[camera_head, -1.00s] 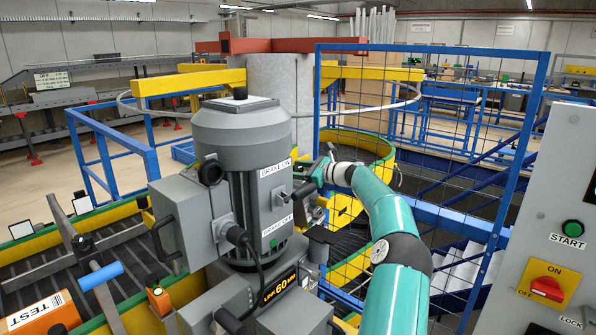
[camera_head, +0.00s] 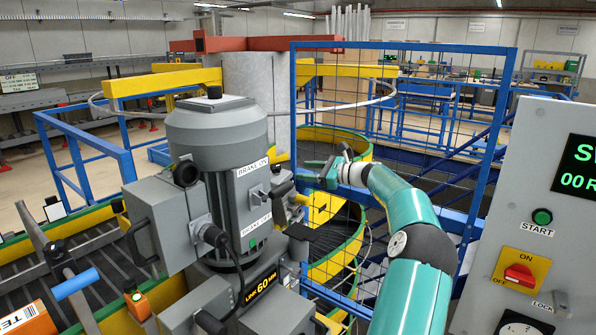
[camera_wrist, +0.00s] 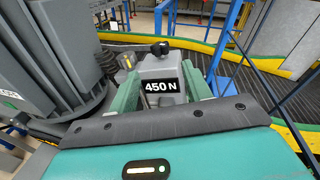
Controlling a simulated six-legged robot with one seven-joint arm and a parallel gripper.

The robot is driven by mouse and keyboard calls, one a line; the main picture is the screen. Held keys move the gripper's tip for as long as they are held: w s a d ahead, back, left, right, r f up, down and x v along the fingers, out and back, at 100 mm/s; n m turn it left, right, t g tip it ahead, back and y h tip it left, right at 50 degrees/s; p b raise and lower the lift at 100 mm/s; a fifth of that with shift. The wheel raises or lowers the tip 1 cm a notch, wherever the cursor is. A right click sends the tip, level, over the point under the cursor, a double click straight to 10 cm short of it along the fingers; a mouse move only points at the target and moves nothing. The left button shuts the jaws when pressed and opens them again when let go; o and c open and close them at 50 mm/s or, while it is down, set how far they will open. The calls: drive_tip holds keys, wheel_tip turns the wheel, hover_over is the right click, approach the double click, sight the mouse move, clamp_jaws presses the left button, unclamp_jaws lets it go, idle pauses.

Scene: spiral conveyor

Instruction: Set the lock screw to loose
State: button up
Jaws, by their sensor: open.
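No part is labelled as the lock screw. A black knob (camera_wrist: 160,48), which may be it, sits on top of a grey block marked 450 N (camera_wrist: 162,82) in the wrist view. My gripper (camera_wrist: 160,70) has its two green fingers apart, one on each side of the block in the picture. I cannot tell whether they touch it. In the head view my gripper (camera_head: 322,172) is just right of the grey motor (camera_head: 216,125), in front of the blue mesh guard. The block is not clear there.
A blue mesh guard (camera_head: 293,112) stands beside my arm. The grey control panel (camera_head: 520,190) at the right carries a green START button (camera_head: 542,216) and a red switch (camera_head: 518,275). A brake lever (camera_head: 281,188) projects from the motor. The conveyor (camera_head: 90,250) runs at the left.

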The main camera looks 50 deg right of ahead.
idle(0.3)
drive_tip(key=m+g+h, duration=0.3)
drive_tip(key=m+h, duration=0.4)
drive_tip(key=h, duration=0.2)
approach(276, 167)
drive_tip(key=x, duration=0.9)
drive_tip(key=c, duration=1)
